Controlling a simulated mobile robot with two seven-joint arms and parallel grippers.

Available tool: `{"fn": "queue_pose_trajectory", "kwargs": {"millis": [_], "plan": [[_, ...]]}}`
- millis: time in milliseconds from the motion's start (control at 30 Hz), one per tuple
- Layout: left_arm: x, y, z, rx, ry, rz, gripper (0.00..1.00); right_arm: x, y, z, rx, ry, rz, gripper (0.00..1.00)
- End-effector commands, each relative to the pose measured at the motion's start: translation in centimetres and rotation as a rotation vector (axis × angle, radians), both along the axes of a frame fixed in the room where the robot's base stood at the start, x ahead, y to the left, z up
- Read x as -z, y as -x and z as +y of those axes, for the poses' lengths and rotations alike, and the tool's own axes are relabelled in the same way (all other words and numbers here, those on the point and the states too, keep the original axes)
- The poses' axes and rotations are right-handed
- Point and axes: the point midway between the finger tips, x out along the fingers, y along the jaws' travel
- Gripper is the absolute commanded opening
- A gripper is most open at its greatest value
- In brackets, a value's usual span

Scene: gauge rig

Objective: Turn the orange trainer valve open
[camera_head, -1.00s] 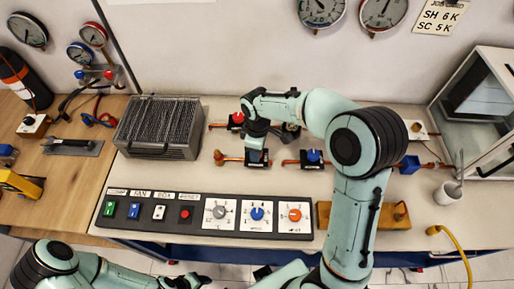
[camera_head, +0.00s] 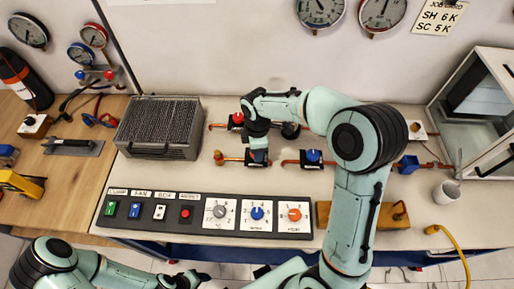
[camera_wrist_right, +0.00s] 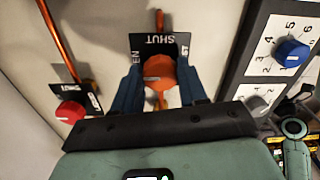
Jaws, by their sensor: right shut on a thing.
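The orange trainer valve (camera_wrist_right: 159,70) has a round orange knob on a black plate marked SHUT; other lettering is partly covered. In the right wrist view my right gripper (camera_wrist_right: 158,84) has one dark blue finger on each side of the knob and is shut on it. In the head view the right gripper (camera_head: 257,150) points down over the valve's dark plate (camera_head: 257,164), and hides the knob. My left gripper (camera_head: 187,281) is low at the bottom edge, away from the valve; its fingers are too small and dark to read.
A red valve (camera_wrist_right: 70,111) sits beside it, and a blue valve (camera_head: 313,156) stands to its right in the head view. A switch panel (camera_head: 205,198) with dials lies in front. A grey finned box (camera_head: 160,127) stands left.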

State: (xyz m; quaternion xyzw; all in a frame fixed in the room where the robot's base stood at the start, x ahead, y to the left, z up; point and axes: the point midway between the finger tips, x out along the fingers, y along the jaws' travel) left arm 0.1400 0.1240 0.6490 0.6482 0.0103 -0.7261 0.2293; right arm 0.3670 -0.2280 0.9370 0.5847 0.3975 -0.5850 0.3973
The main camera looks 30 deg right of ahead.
Motion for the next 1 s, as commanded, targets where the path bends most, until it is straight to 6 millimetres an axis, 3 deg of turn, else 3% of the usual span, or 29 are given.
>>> {"fn": "queue_pose_trajectory", "kwargs": {"millis": [167,200,267,667,1000], "plan": [[0.0,0.0,0.0,0.0,0.0,0.0,0.55,0.0,0.0,0.0,-0.002,0.001,-0.001,0.12],[0.0,0.0,0.0,0.0,0.0,0.0,0.55,0.0,0.0,0.0,-0.002,0.001,-0.001,0.48],[0.0,0.0,0.0,0.0,0.0,0.0,0.55,0.0,0.0,0.0,-0.002,0.001,-0.001,0.68],[-0.1,-0.1,0.0,0.0,0.0,-0.001,0.55,-0.7,-0.1,0.0,0.0,0.0,-0.003,0.68],[-1.0,-0.9,0.0,0.0,0.0,-0.01,0.55,-7.7,-0.2,0.0,0.001,-0.001,-0.009,0.68]]}}
